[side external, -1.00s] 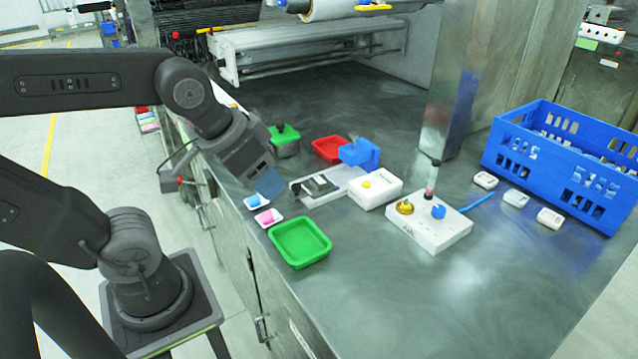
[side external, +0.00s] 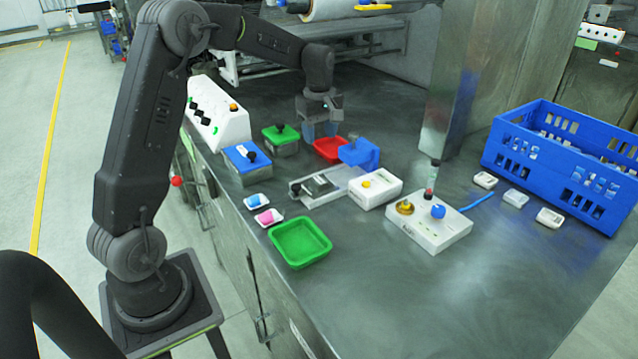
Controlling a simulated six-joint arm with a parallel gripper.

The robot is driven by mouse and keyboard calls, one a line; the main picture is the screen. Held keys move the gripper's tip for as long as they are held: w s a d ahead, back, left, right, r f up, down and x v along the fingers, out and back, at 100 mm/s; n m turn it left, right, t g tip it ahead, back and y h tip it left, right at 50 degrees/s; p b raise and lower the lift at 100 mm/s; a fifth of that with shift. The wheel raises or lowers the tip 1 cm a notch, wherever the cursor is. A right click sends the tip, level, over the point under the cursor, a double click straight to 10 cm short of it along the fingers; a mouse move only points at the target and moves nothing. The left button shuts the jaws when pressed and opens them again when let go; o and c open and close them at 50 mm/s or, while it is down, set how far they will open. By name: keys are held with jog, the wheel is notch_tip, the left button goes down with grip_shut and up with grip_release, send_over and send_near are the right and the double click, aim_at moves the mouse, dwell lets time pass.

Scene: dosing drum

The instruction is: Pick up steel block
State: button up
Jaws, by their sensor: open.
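A grey metallic block (side external: 319,184), which looks like the steel block, sits on the pale flat fixture (side external: 349,177) in the middle of the bench. My gripper (side external: 320,132) is open, pointing down, behind the fixture and close to the red tray (side external: 328,150). It appears to be above or just behind the tray; the exact height cannot be told. Nothing shows between its fingers. The block is apart from my gripper, nearer the camera.
A blue holder (side external: 360,153) and a white box with a yellow button (side external: 376,188) stand right of the fixture. Blue-lidded (side external: 240,160) and green-lidded (side external: 288,147) boxes stand left. A green tray (side external: 300,243) is in front. A blue crate (side external: 560,165) is far right; the front right bench is clear.

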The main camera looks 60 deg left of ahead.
send_over(319, 180)
notch_tip(319, 180, down, 9)
jog(key=shift+s+d+f, duration=0.1)
jog(key=shift+d, duration=0.05)
jog(key=shift+a+f, duration=0.2)
jog(key=shift+f, duration=2.45)
jog(key=shift+c, duration=0.2)
jog(key=c, duration=0.9)
jog(key=shift+r, duration=0.1)
jog(key=shift+r, duration=0.1)
